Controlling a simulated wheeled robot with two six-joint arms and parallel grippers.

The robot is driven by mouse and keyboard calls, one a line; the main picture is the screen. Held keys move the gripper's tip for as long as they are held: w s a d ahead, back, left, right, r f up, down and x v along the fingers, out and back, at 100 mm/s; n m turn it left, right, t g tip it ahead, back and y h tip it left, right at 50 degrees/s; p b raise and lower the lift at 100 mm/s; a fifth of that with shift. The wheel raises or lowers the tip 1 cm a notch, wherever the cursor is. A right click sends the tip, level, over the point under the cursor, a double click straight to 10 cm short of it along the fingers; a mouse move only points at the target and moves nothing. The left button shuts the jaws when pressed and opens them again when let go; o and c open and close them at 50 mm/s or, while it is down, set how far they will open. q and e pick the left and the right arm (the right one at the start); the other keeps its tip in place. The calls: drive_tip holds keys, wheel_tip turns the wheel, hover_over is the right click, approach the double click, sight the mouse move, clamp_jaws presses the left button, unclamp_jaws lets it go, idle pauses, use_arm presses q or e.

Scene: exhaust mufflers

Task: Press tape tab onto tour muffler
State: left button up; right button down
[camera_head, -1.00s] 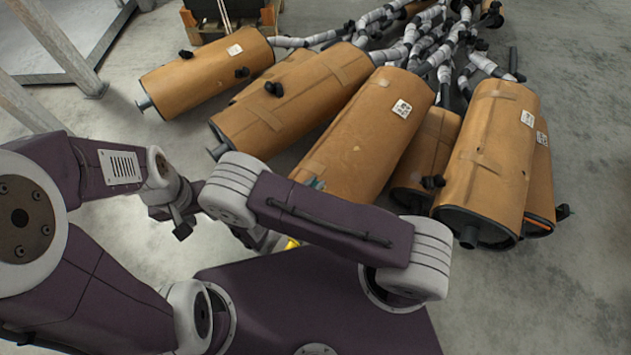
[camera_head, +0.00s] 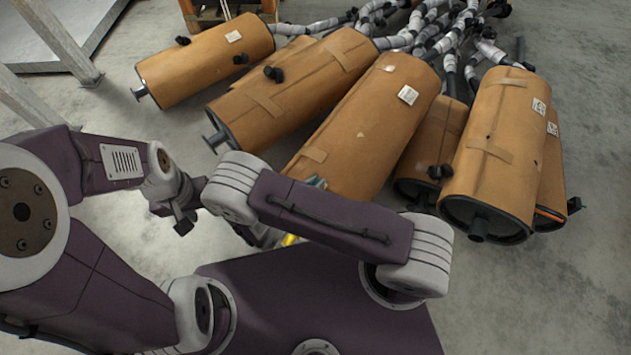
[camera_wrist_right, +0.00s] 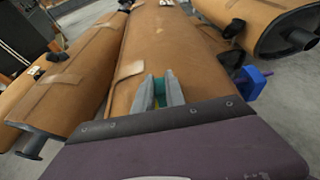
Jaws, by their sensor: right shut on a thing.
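A large tan-wrapped muffler (camera_head: 375,125) with a white label lies in the middle in front of me; I cannot tell by its label whether it is the tour muffler. It fills the centre of the right wrist view (camera_wrist_right: 172,48). A tan tape strip (camera_head: 309,152) lies on its near end, also in the wrist view (camera_wrist_right: 129,70). My right gripper (camera_wrist_right: 160,88) is shut on a small green piece (camera_wrist_right: 159,92), close over the muffler's near end; contact cannot be told. In the head view my right forearm partly hides it. My left gripper (camera_head: 184,222) hangs over the floor, apart from the mufflers.
Tan mufflers lie to the left (camera_head: 207,62) and right (camera_head: 500,150), with grey-wrapped pipes (camera_head: 440,40) behind. A blue fitting (camera_wrist_right: 252,82) is right of my right gripper. A metal frame (camera_head: 60,40) stands at the left. Floor (camera_head: 590,290) is clear at the right.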

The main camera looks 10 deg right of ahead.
drive_tip(key=shift+f+b, duration=0.3)
drive_tip(key=shift+f, duration=0.05)
idle(0.3)
idle(0.6)
drive_tip(key=shift+r+p, duration=0.5)
drive_tip(key=shift+p, duration=0.05)
drive_tip(key=shift+f+b, duration=0.4)
drive_tip(key=shift+f, duration=0.1)
idle(0.6)
drive_tip(key=shift+r+p, duration=3.25)
drive_tip(key=shift+r, duration=0.35)
drive_tip(key=shift+f, duration=0.1)
